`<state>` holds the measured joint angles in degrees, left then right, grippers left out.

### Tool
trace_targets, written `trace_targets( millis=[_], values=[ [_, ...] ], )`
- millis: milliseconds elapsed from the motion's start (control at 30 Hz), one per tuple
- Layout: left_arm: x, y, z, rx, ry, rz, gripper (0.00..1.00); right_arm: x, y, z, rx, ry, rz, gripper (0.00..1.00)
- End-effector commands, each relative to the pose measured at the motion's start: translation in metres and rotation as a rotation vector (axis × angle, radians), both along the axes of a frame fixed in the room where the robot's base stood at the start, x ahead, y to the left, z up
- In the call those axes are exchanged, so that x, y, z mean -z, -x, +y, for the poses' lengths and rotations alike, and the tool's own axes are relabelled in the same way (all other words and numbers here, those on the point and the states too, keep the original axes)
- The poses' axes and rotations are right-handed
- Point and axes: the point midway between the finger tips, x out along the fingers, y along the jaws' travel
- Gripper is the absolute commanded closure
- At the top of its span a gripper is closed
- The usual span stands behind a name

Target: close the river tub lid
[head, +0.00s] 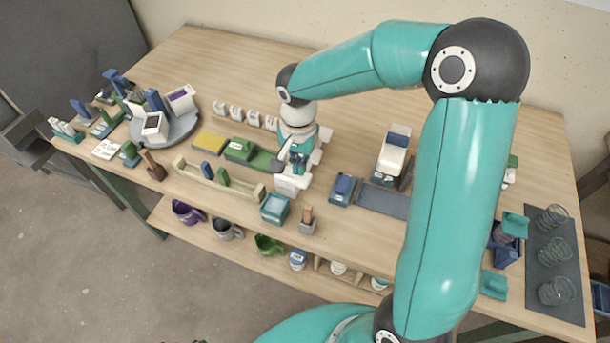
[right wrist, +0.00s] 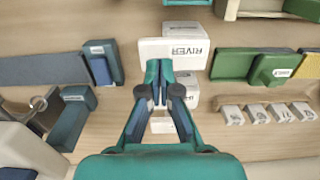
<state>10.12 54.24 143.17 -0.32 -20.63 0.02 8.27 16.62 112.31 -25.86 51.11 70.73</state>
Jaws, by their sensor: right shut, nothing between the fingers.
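The river tub is a white box, and its pale panel marked RIVER (right wrist: 173,52) lies right in front of my fingertips in the right wrist view. In the head view its white front part (head: 290,184) shows just below my right gripper (head: 298,164). My right gripper (right wrist: 159,70) is shut and empty, with its fingertips over or touching the near edge of the marked panel; contact cannot be told. More white parts (right wrist: 186,85) show beside and under the fingers. How far the lid is open cannot be told, as the gripper hides part of it. My left gripper is not in view.
A blue block (head: 342,187) and dark mat (head: 383,201) lie right. A turntable (head: 187,128) holds white tubs. A teal box (head: 275,208) stands near the front edge.

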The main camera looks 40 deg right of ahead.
Motion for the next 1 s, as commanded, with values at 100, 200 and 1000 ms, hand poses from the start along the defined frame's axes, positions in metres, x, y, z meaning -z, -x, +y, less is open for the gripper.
trace_targets(
  millis=[100, 200, 1000],
  values=[
    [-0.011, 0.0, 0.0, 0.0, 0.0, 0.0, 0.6, -0.017, 0.001, -0.001, 0.0, 0.0, -0.002, 1.0],
    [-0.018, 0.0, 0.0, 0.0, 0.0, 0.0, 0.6, -0.027, 0.002, -0.002, 0.0, 0.001, -0.003, 1.0],
    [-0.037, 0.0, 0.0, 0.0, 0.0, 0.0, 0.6, -0.058, 0.007, -0.004, 0.0, 0.0, -0.001, 1.0]
  ],
)
